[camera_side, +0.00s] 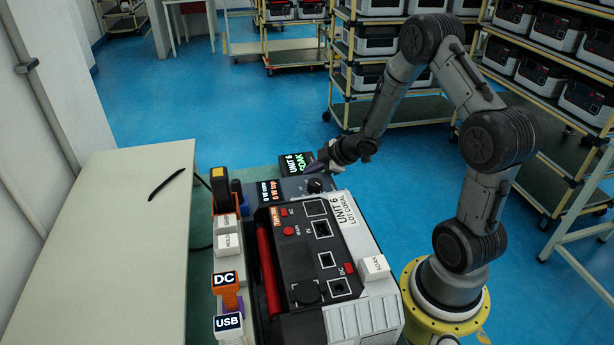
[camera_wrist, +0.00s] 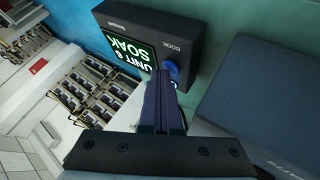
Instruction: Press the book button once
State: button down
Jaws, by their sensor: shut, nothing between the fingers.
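The book button (camera_wrist: 171,70) is a blue round button on a dark box (camera_wrist: 150,20), beside the printed word BOOK in the wrist view. The box has a lit screen (camera_wrist: 122,62) reading UNIT 6 SOAK. In the side view the same box (camera_side: 297,163) stands at the back of the bench, and the button cannot be made out there. My gripper (camera_wrist: 168,82) is shut and empty, its fingertips at or just in front of the button and partly covering it. I cannot tell whether they touch. In the side view my gripper (camera_side: 316,168) is close to the box's right side.
The unit labelled UNIT 6 (camera_side: 350,240) sits on the bench in front of the box. A meter with a black knob (camera_side: 315,185) stands between them. DC (camera_side: 226,280) and USB (camera_side: 228,322) connectors are at left. Loaded racks (camera_side: 375,45) stand behind.

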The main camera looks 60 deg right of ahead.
jog(key=shift+r, duration=0.75)
jog(key=shift+r, duration=2.5)
